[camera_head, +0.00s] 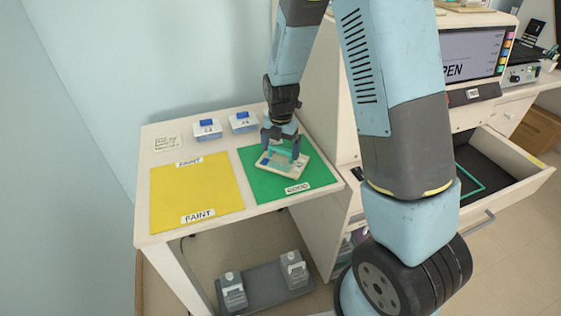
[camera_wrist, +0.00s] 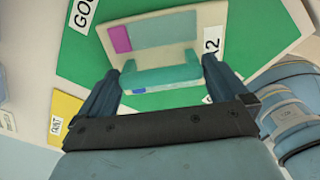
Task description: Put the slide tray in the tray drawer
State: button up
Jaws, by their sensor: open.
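The slide tray (camera_head: 289,171) is a small cream tray with a teal handle, lying on the green GOOD mat (camera_head: 254,187). In the wrist view the tray (camera_wrist: 160,33) shows a purple patch at one end and a label reading A2. My gripper (camera_head: 281,143) points down at the tray. In the wrist view my gripper (camera_wrist: 161,70) is open, with one finger on each side of the teal handle (camera_wrist: 160,78); I cannot tell whether they touch it. The tray drawer (camera_head: 512,192) is pulled out at the right, with a dark floor and a teal outline, partly hidden by my arm.
A yellow FAINT mat (camera_head: 195,190) lies left of the green one. Two blue-lidded boxes (camera_head: 207,129) (camera_head: 243,121) stand at the table's back. A cabinet side (camera_head: 320,120) rises right of the table. Grey bottles in a tray (camera_head: 262,291) sit below. A screen (camera_head: 471,54) stands above the drawer.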

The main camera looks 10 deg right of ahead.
jog(key=shift+f, duration=0.65)
jog(key=shift+c, duration=0.2)
jog(key=shift+r, duration=0.1)
jog(key=c, duration=0.9)
